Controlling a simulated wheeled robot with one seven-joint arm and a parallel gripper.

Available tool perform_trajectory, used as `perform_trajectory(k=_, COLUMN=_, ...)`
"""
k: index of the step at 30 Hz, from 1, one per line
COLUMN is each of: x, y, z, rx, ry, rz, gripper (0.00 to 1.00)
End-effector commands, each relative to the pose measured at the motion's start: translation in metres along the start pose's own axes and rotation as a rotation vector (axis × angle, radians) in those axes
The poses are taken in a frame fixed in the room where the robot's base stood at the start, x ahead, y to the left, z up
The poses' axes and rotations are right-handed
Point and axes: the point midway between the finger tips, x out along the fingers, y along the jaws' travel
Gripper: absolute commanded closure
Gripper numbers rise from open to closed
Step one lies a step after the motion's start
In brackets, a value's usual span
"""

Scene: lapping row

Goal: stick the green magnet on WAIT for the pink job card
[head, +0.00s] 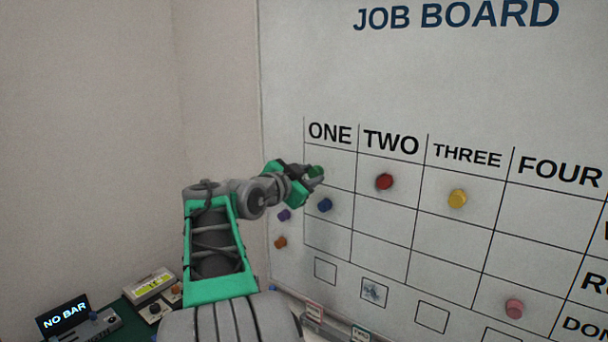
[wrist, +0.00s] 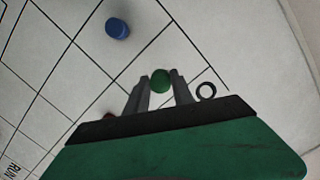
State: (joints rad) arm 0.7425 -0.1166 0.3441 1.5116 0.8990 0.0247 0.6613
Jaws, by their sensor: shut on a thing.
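The white job board (head: 400,70) has columns ONE to FOUR and row labels at the right, partly cut off. My gripper (head: 317,172) is at the top row of column ONE, shut on the green magnet (head: 315,171). In the wrist view the green magnet (wrist: 161,80) sits between the two fingertips (wrist: 160,88). I cannot tell whether it touches the board. The WAIT label is not readable.
A blue magnet (head: 325,205) is just below my gripper. A red magnet (head: 384,181) and a yellow magnet (head: 457,198) are to its right, a pink magnet (head: 514,308) low in column FOUR. Purple (head: 284,215) and orange (head: 281,243) magnets sit left of the grid.

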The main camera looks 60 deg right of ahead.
Motion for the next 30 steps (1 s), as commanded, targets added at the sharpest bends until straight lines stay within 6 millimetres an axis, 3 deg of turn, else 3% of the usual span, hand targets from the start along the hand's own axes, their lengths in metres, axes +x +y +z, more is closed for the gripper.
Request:
perform_trajectory(k=15, x=0.040, y=0.001, z=-0.006, rx=0.001, ry=0.000, rz=0.002, gripper=1.00)
perform_trajectory(k=30, x=0.045, y=0.001, z=-0.007, rx=0.001, ry=0.001, rz=0.001, gripper=1.00)
